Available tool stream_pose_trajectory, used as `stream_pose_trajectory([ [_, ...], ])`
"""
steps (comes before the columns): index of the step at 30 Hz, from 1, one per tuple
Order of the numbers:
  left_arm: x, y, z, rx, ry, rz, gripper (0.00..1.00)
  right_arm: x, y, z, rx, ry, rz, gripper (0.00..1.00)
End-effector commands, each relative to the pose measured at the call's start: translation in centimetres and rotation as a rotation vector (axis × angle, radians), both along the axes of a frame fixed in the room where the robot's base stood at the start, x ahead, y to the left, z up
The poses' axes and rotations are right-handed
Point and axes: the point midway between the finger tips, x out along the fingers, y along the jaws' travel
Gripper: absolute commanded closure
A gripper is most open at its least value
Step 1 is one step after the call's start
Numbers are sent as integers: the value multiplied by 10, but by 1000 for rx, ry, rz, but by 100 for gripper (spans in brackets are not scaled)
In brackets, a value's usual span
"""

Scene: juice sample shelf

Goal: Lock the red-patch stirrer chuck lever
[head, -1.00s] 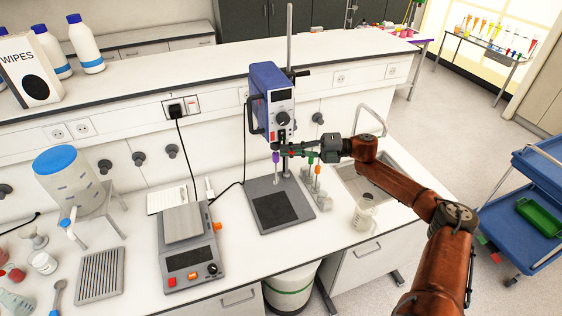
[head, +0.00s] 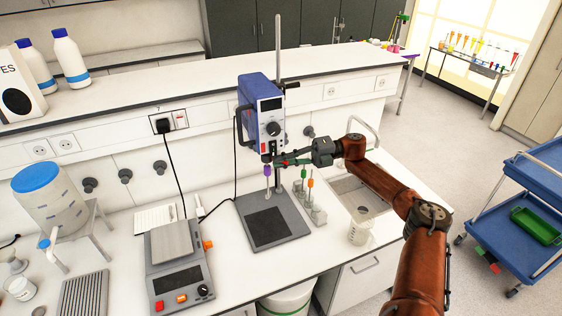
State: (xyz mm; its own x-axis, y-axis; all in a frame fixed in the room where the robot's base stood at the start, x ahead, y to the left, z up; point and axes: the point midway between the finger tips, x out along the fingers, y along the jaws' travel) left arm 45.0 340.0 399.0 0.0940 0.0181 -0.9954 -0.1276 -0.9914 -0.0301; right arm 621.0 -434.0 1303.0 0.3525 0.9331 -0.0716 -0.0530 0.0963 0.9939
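The blue overhead stirrer (head: 262,105) stands on its grey stand base (head: 268,222) near the middle of the bench. Its chuck sits under the motor housing, partly behind my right gripper. A small red spot, which may be the red-patch lever (head: 284,163), shows right at the fingers. My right gripper (head: 280,160) reaches in from the right with its fingertips at the chuck. The fingers are too small and overlapped to tell whether they are shut or touching the lever. A purple-topped stirring shaft (head: 267,180) hangs below the chuck. My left gripper is out of view.
A holder (head: 314,210) with green-topped and orange-topped stirrers stands right of the stand base. A glass beaker (head: 361,230) is near the bench's front edge, by the sink (head: 362,198). A balance or hotplate (head: 180,275) and its cable are to the left.

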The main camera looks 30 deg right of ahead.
Motion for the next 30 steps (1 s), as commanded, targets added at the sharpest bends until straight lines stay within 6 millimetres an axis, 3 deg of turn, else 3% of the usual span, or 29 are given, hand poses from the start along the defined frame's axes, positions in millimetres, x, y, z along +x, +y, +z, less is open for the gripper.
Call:
stream_pose_trajectory([
  [14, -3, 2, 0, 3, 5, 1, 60, -2, -9, 0, -1, 0, -5, 84],
  [27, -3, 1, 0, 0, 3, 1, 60, -32, -89, 6, 0, 1, -5, 84],
  [30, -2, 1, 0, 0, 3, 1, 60, -36, -99, 7, 0, 0, -3, 84],
])
